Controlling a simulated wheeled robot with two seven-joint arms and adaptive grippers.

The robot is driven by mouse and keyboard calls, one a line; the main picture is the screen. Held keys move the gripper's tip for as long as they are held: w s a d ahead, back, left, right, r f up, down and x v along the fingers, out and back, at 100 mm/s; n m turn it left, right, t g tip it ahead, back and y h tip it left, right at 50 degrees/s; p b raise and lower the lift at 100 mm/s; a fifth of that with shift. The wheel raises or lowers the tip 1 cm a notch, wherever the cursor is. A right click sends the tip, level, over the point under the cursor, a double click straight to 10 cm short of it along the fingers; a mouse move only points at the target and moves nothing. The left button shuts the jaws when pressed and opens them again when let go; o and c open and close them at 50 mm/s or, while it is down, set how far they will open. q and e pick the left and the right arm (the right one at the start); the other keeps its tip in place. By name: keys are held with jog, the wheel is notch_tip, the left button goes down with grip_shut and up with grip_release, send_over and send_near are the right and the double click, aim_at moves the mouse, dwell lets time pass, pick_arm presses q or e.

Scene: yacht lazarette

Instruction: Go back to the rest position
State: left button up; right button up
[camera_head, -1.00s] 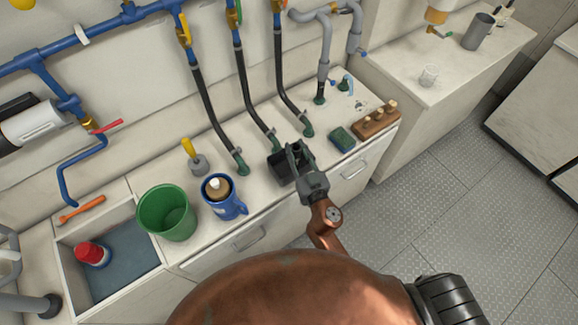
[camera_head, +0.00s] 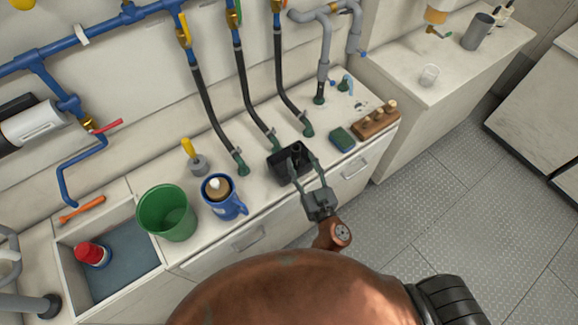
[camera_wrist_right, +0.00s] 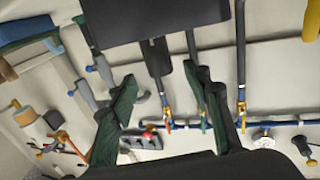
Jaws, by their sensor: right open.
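My right gripper (camera_head: 303,166) is open, its two fingers spread apart at the front edge of the white counter (camera_head: 262,200). It is beside a small black open box (camera_head: 276,166), at the box's front right. Nothing shows between the fingers, but the left finger overlaps the box in the head view, so I cannot tell whether they touch. In the right wrist view the open fingers (camera_wrist_right: 160,80) also show, with a dark block-like shape (camera_wrist_right: 150,15) beyond them at the top. My left gripper is not in view.
A blue mug (camera_head: 232,208) and green bucket (camera_head: 153,219) stand left of the box. A green sponge (camera_head: 342,139) and wooden block with pegs (camera_head: 375,124) lie right. Black hoses (camera_head: 206,112) hang behind. The grey floor (camera_head: 420,210) at right is clear.

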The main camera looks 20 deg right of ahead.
jog(key=shift+s+d, duration=0.1)
jog(key=shift+s, duration=0.8)
jog(key=shift+d, duration=0.1)
